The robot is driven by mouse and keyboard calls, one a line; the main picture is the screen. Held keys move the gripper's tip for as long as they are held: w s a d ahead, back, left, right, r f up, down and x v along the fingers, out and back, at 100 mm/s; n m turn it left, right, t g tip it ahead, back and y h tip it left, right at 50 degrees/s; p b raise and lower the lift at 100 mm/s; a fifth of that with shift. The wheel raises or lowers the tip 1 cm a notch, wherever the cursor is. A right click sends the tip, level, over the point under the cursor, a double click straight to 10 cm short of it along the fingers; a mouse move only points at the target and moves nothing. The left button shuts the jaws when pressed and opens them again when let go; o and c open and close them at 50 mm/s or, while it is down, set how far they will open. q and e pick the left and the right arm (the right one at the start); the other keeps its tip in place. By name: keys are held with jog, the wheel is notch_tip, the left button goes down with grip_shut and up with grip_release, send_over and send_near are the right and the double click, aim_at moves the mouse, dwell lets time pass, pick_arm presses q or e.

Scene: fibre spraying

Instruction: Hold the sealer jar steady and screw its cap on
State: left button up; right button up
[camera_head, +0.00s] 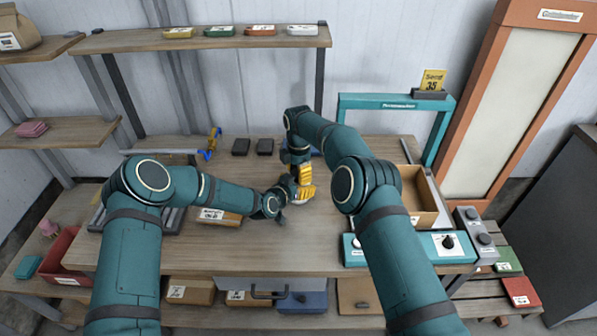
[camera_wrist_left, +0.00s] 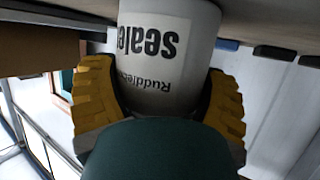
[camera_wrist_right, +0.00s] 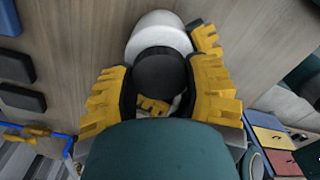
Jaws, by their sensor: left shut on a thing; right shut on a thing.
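The white sealer jar (camera_wrist_left: 165,45) has a printed label, upside down in the left wrist view. My left gripper (camera_wrist_left: 160,95) is shut around its sides, a yellow finger on each side. The jar's pale body also shows in the right wrist view (camera_wrist_right: 158,28), with the black cap (camera_wrist_right: 160,72) overlapping it. My right gripper (camera_wrist_right: 160,95) is shut on the cap from above, one finger on each side. Whether the cap touches the jar's rim cannot be told. In the head view both grippers meet over the table's middle, the left (camera_head: 290,190) below the right (camera_head: 300,172), hiding most of the jar.
The wooden table (camera_head: 240,255) is clear in front of the grippers. Two dark blocks (camera_head: 241,146) lie behind. A cardboard box (camera_head: 219,216) lies left, partly under my left arm. A wooden tray (camera_head: 426,215) and a teal panel with a knob (camera_head: 445,243) stand right.

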jog(key=shift+f, duration=0.1)
pick_arm(q)
grip_shut()
pick_arm(e)
jog(key=m, duration=0.3)
jog(key=o, duration=0.7)
jog(key=shift+r, duration=2.25)
